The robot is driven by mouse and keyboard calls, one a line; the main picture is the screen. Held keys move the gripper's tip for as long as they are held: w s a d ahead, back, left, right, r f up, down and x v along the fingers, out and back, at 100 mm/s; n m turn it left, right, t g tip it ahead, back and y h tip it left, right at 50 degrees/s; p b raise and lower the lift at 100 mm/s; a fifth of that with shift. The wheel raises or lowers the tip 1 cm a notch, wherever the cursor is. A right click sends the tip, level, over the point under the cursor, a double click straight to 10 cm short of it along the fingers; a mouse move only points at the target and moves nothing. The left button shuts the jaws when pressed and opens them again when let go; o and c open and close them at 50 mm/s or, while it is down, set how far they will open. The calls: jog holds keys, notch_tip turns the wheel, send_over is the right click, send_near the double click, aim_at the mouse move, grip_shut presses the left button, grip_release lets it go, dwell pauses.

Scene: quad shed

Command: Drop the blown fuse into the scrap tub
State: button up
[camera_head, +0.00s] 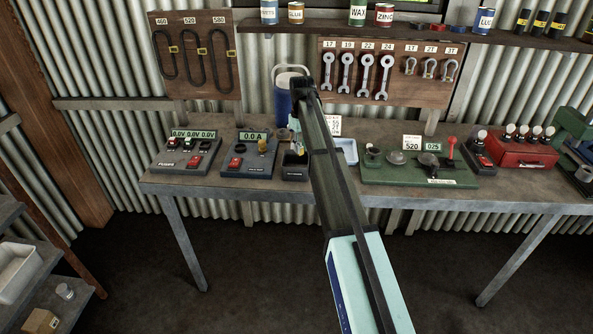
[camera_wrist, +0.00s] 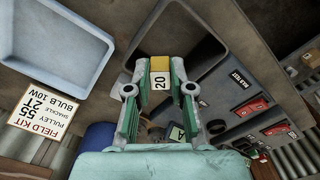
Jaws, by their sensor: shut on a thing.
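My gripper (camera_wrist: 158,85) is shut on a small yellow fuse (camera_wrist: 159,64) with a white label reading 20. The fuse is held between the fingertips. In the wrist view it overlaps the near edge of a dark open tub (camera_wrist: 222,66), apparently above it; the exact gap cannot be told. The tub's visible inside looks empty. In the head view the dark tub (camera_head: 294,171) stands on the bench just left of my arm. The gripper (camera_head: 297,146) shows only as a small part above it, and the fuse is not clear there.
A light-blue tray (camera_wrist: 55,45) lies on the other side, also right of my arm in the head view (camera_head: 346,147). Left of the tub are a meter panel (camera_head: 248,165) and a three-display panel (camera_head: 184,160). A green board (camera_head: 430,178) stands right. A blue jug (camera_head: 283,100) is behind.

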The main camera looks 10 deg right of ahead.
jog(key=shift+f, duration=0.95)
jog(key=o, duration=0.9)
jog(key=shift+r, duration=0.1)
notch_tip(320, 180, up, 12)
